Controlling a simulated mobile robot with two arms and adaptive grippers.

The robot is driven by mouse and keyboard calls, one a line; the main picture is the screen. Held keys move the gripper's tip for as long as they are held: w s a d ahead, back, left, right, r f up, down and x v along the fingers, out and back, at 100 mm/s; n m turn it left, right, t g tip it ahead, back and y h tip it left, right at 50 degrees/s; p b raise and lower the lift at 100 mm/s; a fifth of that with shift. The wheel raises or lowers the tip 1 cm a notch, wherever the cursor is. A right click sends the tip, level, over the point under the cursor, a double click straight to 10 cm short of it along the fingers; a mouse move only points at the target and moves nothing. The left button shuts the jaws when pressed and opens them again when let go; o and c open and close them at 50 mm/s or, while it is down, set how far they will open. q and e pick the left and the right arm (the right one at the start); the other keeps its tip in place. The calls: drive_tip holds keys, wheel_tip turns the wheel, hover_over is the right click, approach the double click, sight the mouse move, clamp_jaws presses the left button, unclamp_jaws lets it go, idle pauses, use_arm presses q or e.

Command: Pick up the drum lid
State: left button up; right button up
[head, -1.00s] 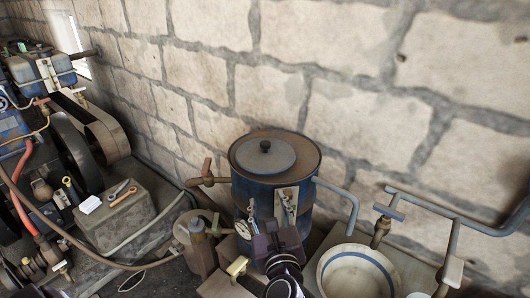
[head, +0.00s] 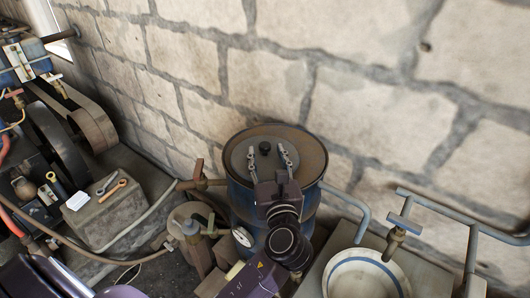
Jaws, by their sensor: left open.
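The drum lid (head: 237,157) is a round grey disc with a dark knob (head: 265,148) at its centre. It rests on top of the blue drum (head: 240,201), inside the brownish rim. My left gripper (head: 268,153) is over the lid, open, with one finger to the left and one to the right of the knob. Whether the fingers touch the lid or hover above it I cannot tell. The gripper body and wrist hide the front of the lid and part of the drum. My right gripper is not in view.
A pipe with a tap (head: 202,182) leaves the drum's left side. A white basin with a blue ring (head: 360,277) stands at lower right beside blue-grey pipes (head: 450,209). An engine with a belt (head: 93,130) is at left. A stone wall (head: 340,85) stands close behind the drum.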

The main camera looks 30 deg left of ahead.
sight(266, 149)
use_arm(q)
drive_tip(key=p+x, duration=0.1)
drive_tip(key=x, duration=0.3)
drive_tip(key=shift+w, duration=0.1)
drive_tip(key=shift+w+a+f, duration=0.1)
drive_tip(key=shift+f, duration=0.05)
drive_tip(key=shift+c, duration=0.7)
drive_tip(key=c, duration=1)
clamp_jaws()
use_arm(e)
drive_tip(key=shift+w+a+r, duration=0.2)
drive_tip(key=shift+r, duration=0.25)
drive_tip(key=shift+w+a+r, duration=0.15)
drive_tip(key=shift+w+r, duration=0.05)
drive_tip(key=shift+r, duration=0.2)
